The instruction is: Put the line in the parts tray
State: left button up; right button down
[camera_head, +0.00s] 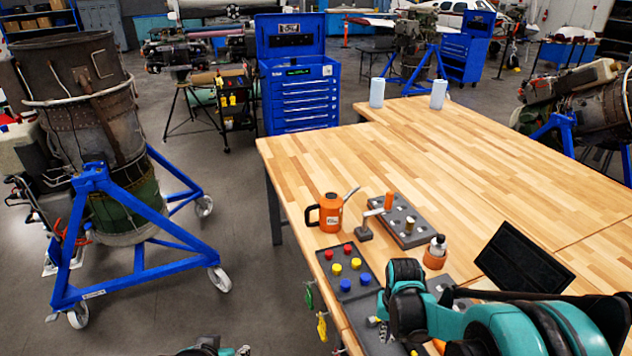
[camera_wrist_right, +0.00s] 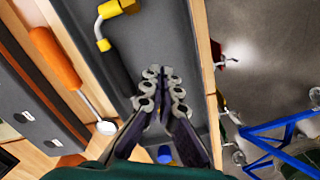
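The line, a dark bent tube with yellow end fittings (camera_wrist_right: 103,32), lies in a dark grey tray (camera_wrist_right: 180,30) at the top of the right wrist view. Part of its dark length runs down toward my fingers. My right gripper (camera_wrist_right: 164,88) is over this tray beside the line, its two fingers close together with nothing visible between them. In the head view my right gripper (camera_head: 378,325) is low over the grey tray (camera_head: 360,309), and my arm hides much of it. Of my left arm only a sliver shows at the bottom edge; its fingers cannot be made out.
Red, yellow and blue caps sit in a dark tray section (camera_head: 327,268) just beyond. An orange-handled tool (camera_wrist_right: 55,60) lies left of the tray.

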jog(key=shift+w+d, duration=0.2)
jog(key=shift+d, duration=0.4)
jog(key=shift+w+d, duration=0.2)
jog(key=shift+d, duration=0.4)
notch_tip(320, 180, up, 8)
jog(key=p, duration=0.5)
dwell(0.6)
